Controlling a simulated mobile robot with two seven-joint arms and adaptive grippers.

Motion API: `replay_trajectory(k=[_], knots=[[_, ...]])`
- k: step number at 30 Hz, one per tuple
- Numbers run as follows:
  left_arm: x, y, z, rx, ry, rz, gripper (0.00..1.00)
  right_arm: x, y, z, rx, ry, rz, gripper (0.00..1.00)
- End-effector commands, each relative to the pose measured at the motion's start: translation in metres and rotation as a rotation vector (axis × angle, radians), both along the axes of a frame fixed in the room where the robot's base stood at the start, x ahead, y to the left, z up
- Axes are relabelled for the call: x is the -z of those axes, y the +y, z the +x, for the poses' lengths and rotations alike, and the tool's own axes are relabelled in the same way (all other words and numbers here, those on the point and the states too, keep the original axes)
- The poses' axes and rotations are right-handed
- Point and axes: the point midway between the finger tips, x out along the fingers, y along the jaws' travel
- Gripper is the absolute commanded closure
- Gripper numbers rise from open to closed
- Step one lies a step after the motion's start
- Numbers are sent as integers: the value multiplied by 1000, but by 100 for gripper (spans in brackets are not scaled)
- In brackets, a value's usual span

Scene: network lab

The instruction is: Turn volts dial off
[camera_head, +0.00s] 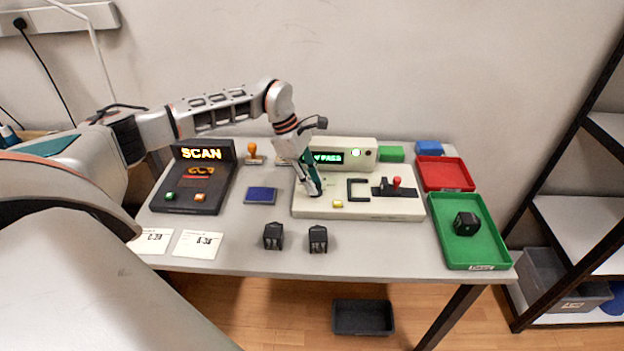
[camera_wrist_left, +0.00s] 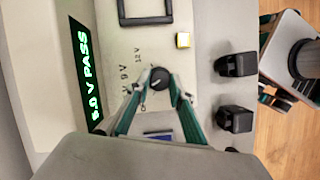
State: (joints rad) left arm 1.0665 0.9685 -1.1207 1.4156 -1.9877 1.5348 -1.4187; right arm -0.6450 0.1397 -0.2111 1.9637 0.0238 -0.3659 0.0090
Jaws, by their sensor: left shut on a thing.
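The volts dial (camera_wrist_left: 159,79) is a small dark round knob on the beige tester's sloping face, with voltage marks beside it. My left gripper (camera_wrist_left: 157,82) has its fingertips shut on the knob, one on each side. In the head view my left gripper (camera_head: 315,191) reaches down to the left part of the tester (camera_head: 390,209) and hides the dial. The tester's green display (camera_wrist_left: 86,75) shows a voltage and PASS. What looks like my right gripper (camera_wrist_left: 274,98) shows partly at the wrist view's right edge; its jaws are unclear.
A C-shaped black bracket (camera_head: 350,190) and a red-knobbed lever (camera_head: 396,182) sit on the tester, right of my gripper. Two black blocks (camera_head: 273,236) stand in front. A SCAN console (camera_head: 195,185) is left; a green tray (camera_head: 440,222) and red tray (camera_head: 432,185) are right.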

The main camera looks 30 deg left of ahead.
Motion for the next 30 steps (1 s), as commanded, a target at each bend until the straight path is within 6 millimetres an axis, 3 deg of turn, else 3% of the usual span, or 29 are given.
replay_trajectory(k=[18, 30], knots=[[-2, -2, -5, -499, 1, 1, 100, -55, 1, 8, -1, -24, 1, 67], [0, -3, -5, -686, 2, 0, 100, -65, 1, 8, -2, -26, 0, 67]])
